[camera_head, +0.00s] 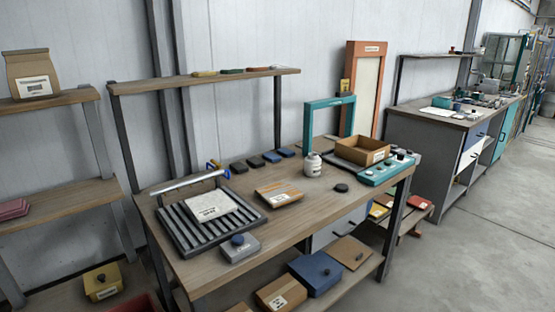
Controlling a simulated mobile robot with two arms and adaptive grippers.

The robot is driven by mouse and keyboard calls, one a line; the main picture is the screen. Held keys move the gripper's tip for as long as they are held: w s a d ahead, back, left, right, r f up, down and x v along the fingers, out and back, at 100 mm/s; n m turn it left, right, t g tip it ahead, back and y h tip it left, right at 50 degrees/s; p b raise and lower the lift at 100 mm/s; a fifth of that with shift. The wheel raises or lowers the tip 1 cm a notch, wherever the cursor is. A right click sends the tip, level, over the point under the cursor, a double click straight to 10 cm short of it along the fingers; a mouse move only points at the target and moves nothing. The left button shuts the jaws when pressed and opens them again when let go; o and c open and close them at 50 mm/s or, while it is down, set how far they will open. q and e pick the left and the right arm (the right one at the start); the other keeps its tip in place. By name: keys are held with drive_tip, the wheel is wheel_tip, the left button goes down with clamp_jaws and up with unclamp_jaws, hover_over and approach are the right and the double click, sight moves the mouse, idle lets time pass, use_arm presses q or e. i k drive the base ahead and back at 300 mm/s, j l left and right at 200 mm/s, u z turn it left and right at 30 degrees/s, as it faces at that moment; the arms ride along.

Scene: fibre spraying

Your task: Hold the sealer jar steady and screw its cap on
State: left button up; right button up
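The sealer jar (313,166) appears to be the small white jar with a dark label that stands upright near the middle back of the workbench. A small dark round disc (341,188), which looks like its cap, lies flat on the bench to the right of the jar and in front of it, apart from it. The top of the jar is too small to make out clearly. Neither of my grippers is in view.
A grey block with a dark knob (239,250) stands at the front edge. Bare wood surrounds the disc.

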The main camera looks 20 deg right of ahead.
sight(312, 162)
drive_tip(key=z, duration=1.25)
drive_tip(key=i+l+z, duration=0.25)
drive_tip(key=i, duration=0.45)
drive_tip(key=i+z, duration=0.25)
drive_tip(key=i, duration=0.45)
